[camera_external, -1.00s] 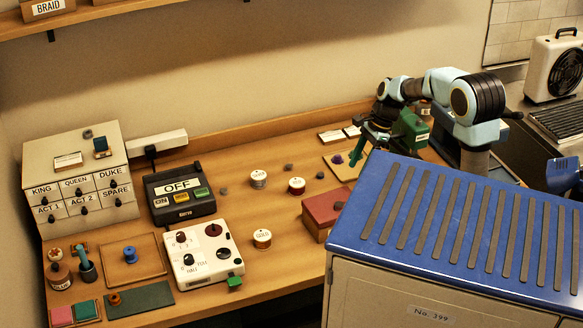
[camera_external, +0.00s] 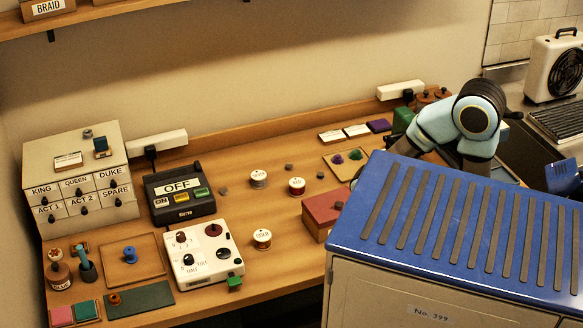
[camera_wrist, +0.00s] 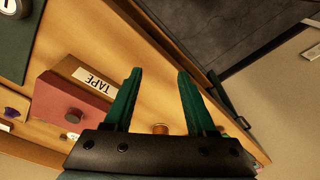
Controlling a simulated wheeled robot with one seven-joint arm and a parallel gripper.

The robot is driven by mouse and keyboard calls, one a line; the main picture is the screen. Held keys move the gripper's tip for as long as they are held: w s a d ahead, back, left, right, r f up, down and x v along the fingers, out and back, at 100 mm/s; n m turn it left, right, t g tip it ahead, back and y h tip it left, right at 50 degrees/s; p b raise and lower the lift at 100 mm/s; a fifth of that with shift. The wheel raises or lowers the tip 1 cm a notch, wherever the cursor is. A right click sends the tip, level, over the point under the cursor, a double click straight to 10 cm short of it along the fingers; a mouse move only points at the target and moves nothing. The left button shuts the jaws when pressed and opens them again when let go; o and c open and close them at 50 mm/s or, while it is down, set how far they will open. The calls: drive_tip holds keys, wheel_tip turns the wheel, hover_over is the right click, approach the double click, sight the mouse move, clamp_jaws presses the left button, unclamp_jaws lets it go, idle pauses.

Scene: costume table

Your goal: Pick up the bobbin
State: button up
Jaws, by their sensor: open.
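In the wrist view a small copper-orange spool-like piece (camera_wrist: 160,129) shows between the bases of my fingers, just beyond the gripper's body, which hides its lower part; it looks like a bobbin. My gripper (camera_wrist: 160,75) is open, its two green fingers apart with nothing between the tips. I cannot tell its height above the wooden table. In the external view my gripper is hidden behind the blue-topped cabinet. A blue spool (camera_external: 130,256) stands on a wooden tray at the left of the table, far from my arm.
A red box (camera_wrist: 68,112) and a box labelled TAPE (camera_wrist: 80,72) lie left of my fingers. A dark long object (camera_wrist: 228,100) lies right of them near the table edge. The blue-topped cabinet (camera_external: 450,225) stands in front.

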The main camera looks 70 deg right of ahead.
drive_tip(key=shift+o, duration=0.4)
wheel_tip(320, 180, up, 9)
drive_tip(key=m+g+b, duration=0.1)
drive_tip(key=g, duration=0.1)
hover_over(319, 174)
wheel_tip(319, 174, down, 11)
drive_tip(key=shift+a+r+p, duration=0.1)
drive_tip(key=shift+p, duration=0.5)
drive_tip(key=shift+s+d+f+p, duration=0.15)
drive_tip(key=shift+f+p, duration=0.5)
drive_tip(key=shift+f, duration=0.75)
drive_tip(key=shift+s+d+f+p, duration=0.15)
drive_tip(key=shift+f+p, duration=0.45)
drive_tip(key=shift+f, duration=0.8)
clamp_jaws()
